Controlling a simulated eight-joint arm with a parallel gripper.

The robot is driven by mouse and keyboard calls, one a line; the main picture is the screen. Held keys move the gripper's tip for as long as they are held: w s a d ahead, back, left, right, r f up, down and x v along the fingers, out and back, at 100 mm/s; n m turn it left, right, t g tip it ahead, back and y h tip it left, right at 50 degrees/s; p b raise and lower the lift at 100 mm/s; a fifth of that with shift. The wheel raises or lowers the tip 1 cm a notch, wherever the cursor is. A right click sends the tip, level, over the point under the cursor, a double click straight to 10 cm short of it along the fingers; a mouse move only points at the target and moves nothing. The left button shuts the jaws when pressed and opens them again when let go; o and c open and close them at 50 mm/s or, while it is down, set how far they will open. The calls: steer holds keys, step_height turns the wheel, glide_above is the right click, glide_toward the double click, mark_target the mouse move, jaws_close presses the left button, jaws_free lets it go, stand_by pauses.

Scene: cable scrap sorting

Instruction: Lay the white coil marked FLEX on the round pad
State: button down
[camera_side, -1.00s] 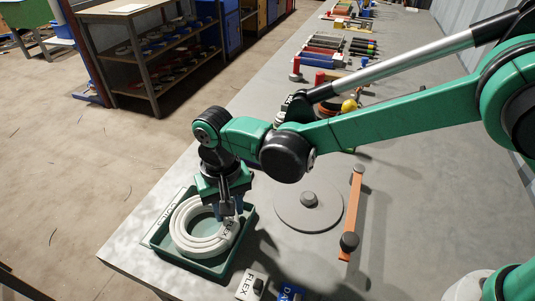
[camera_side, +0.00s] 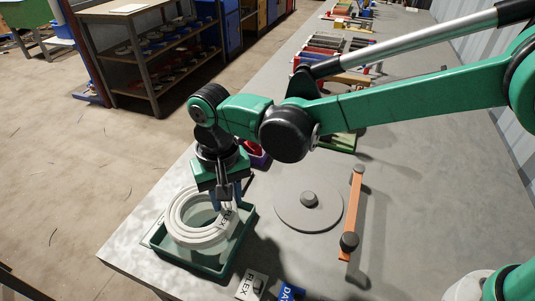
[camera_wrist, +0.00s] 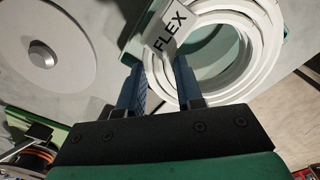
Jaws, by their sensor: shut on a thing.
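The white coil (camera_side: 177,220) is a thick ring of several turns with a white tag reading FLEX (camera_side: 225,217). My gripper (camera_side: 227,200) is shut on the coil's right side, by the tag. The coil is raised a little and slightly tilted over the green tray (camera_side: 238,247). In the wrist view, the coil (camera_wrist: 246,78) and its tag (camera_wrist: 168,27) show at the fingertips (camera_wrist: 160,70). The round pad (camera_side: 327,216) is a flat grey disc with a small knob at its centre, right of the tray and bare otherwise. It also shows in the wrist view (camera_wrist: 77,70).
An orange bar (camera_side: 354,210) with dark knobs stands right of the pad. The bench between tray and pad is clear.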

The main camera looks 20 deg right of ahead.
steer(key=d, duration=0.8)
steer(key=shift+w+d+r, duration=0.1)
steer(key=shift+w+r, duration=0.3)
steer(key=s+d, duration=0.1)
steer(key=d, duration=0.5)
steer(key=s+d, duration=0.1)
steer(key=d, duration=0.3)
steer(key=shift+s+r, duration=0.2)
steer(key=shift+s, duration=0.1)
steer(key=shift+s+d+f, duration=0.15)
steer(key=shift+d, duration=0.2)
steer(key=shift+d+f, duration=0.1)
steer(key=shift+f, duration=1)
steer(key=shift+f, duration=0.15)
steer(key=shift+f, duration=0.45)
